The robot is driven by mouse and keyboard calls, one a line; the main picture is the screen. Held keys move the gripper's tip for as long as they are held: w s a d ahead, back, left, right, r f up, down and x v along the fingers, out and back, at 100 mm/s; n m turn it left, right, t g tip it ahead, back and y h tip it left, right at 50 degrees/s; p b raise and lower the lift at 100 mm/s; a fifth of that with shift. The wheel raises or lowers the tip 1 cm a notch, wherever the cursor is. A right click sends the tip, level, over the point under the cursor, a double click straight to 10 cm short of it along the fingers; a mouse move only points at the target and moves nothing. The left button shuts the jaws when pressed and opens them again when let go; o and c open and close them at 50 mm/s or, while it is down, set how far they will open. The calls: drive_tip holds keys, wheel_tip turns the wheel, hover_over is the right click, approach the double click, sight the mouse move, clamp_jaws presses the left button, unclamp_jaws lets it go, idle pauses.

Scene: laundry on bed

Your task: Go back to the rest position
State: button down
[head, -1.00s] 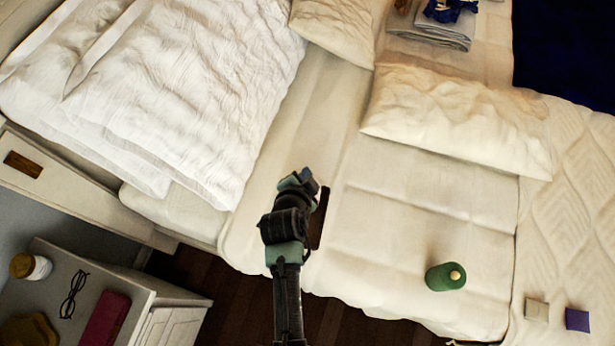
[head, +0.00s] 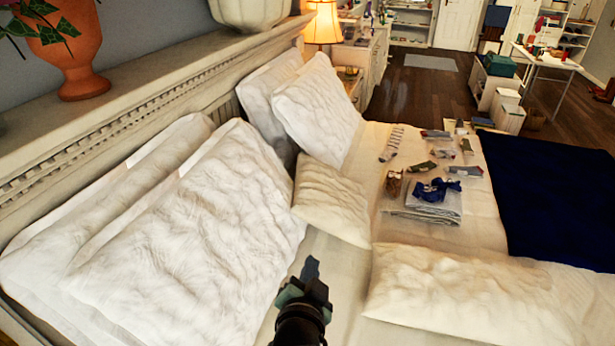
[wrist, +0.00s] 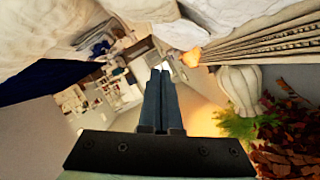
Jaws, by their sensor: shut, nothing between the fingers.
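My gripper (head: 311,268) is at the bottom middle of the head view, above the bed, with its fingers pointing away toward the pillows. In the wrist view the two fingers (wrist: 159,98) lie together with nothing between them. The bed (head: 468,225) spreads below and beyond the gripper, with a white pillow (head: 195,235) to the left and a small cream pillow (head: 332,198) just ahead. A long cream pillow (head: 465,297) lies to the right of the gripper.
Folded grey cloth (head: 432,205) with a blue item on it and several small folded pieces lie farther back. A dark blue blanket (head: 555,200) covers the right side. The headboard (head: 150,112), a terracotta vase (head: 68,50) and a lit lamp (head: 323,22) stand along the left and back.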

wheel_tip(320, 180, up, 27)
drive_tip(key=n+t, duration=0.4)
drive_tip(key=t, duration=0.2)
drive_tip(key=s+r+n+t+y, duration=0.1)
drive_tip(key=s+r+n+t, duration=0.1)
drive_tip(key=s+r, duration=0.6)
drive_tip(key=s+r+n+t, duration=0.2)
drive_tip(key=s+r+t, duration=0.3)
drive_tip(key=r, duration=1.1)
drive_tip(key=s, duration=0.3)
drive_tip(key=shift+s+a+n+t+y, duration=0.15)
drive_tip(key=shift+a+n+t+y, duration=0.15)
drive_tip(key=shift+a+y, duration=0.1)
drive_tip(key=c, duration=1.5)
unclamp_jaws()
drive_tip(key=shift+c, duration=0.2)
